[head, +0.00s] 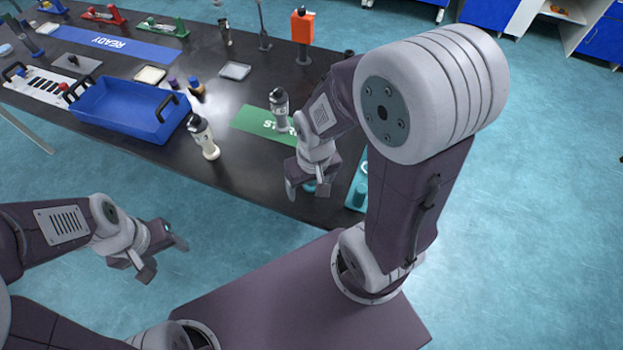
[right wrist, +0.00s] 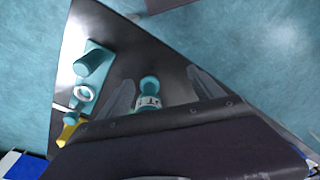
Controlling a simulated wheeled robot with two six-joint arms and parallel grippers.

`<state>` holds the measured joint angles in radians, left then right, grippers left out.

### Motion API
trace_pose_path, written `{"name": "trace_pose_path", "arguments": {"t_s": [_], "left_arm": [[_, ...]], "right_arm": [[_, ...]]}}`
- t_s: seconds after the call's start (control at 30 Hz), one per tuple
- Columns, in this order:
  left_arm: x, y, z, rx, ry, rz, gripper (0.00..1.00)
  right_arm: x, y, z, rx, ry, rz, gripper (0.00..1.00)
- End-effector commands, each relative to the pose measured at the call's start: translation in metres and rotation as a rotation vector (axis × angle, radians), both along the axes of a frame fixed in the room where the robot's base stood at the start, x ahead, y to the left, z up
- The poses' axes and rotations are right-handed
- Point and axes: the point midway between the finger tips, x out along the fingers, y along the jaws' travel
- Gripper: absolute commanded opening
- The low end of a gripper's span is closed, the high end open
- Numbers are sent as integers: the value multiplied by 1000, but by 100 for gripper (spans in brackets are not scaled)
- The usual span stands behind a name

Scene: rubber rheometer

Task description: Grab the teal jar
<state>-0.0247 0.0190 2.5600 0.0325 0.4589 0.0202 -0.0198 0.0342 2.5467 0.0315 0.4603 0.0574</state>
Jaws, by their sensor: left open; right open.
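The teal jar (right wrist: 149,88) stands on the dark table near its corner, with a teal top and a pale lettered label. In the right wrist view it lies between the two fingers of my right gripper (right wrist: 160,79), which is open, with space on both sides; contact does not show. In the head view my right gripper (head: 309,188) points down over the near table edge, and only a bit of teal (head: 310,186) shows below it. My left gripper (head: 165,257) is open and empty, off the table above the floor.
A teal stand (right wrist: 98,52) with a teal cylinder and a white ring is beside the jar. A green mat (head: 255,122) with a dark-capped bottle (head: 279,108) lies behind my right gripper.

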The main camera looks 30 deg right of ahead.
Motion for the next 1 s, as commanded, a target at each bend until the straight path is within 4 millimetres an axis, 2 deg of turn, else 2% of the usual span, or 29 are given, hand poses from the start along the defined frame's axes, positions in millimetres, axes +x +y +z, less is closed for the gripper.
{"name": "trace_pose_path", "arguments": {"t_s": [0.03, 0.07, 0.1, 0.4, 0.63, 0.73, 0.87, 1.0], "left_arm": [[0, 0, -18, 0, 0, 0, 59], [0, 0, -15, 0, 0, 0, 59], [0, 0, -4, 0, 1, 0, 59], [0, 0, 62, 0, -1, 0, 59], [0, 0, 105, 0, 0, 0, 59], [0, 0, 111, 0, 0, 0, 59], [0, 0, 108, 0, 0, 0, 59], [0, 0, 110, 0, 0, 0, 59]], "right_arm": [[4, -2, -19, 2, 5, -41, 76], [7, -3, -18, 7, 11, -89, 76], [12, -6, -8, 10, 16, -153, 76], [48, -26, 35, 37, 64, -675, 76], [73, -44, 56, 46, 92, -1078, 76], [78, -49, 56, 47, 98, -1183, 76], [79, -50, 50, 47, 100, -1209, 76], [78, -50, 29, 45, 103, -1206, 76]]}}
